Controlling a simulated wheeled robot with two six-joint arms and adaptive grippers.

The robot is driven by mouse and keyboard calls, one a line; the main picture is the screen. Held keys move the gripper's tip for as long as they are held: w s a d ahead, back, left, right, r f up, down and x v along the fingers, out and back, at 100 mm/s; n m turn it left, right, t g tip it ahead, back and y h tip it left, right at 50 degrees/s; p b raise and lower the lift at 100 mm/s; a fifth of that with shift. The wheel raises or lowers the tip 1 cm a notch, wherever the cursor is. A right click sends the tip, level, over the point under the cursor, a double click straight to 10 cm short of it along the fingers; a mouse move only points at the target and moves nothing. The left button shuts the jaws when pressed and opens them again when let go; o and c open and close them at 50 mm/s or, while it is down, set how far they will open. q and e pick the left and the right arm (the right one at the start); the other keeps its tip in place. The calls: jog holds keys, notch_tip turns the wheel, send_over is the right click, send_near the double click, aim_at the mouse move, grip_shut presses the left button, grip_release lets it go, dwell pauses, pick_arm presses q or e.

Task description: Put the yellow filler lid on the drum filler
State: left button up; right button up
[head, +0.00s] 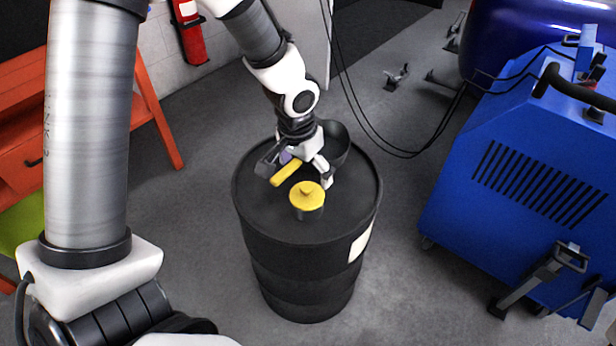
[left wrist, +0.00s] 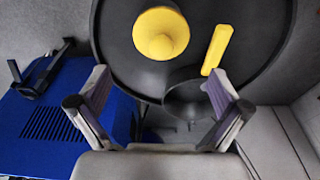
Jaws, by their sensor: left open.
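The yellow lid (head: 307,193), round with a small knob, sits level on top of the short dark drum filler (head: 308,213), near the front of the black drum (head: 300,258). The lid covers the filler's top; I cannot tell how tightly it fits. It also shows from above in the left wrist view (left wrist: 160,33). My left gripper (head: 297,171) is open and empty over the drum top, behind the lid and apart from it. In the left wrist view its fingers (left wrist: 158,82) stand wide apart. My right gripper is not in view.
A yellow bar (head: 285,173) lies beside the lid, close to a black bowl-shaped funnel (head: 337,140) at the drum's back. A blue machine (head: 530,165) stands to the right and an orange workbench (head: 30,130) to the left. Black cables hang behind the drum.

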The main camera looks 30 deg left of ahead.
aim_at(304, 191)
pick_arm(q)
jog(key=r, duration=0.4)
jog(key=shift+s+r+p, duration=0.25)
jog(key=shift+s+p, duration=0.1)
jog(key=shift+p, duration=0.05)
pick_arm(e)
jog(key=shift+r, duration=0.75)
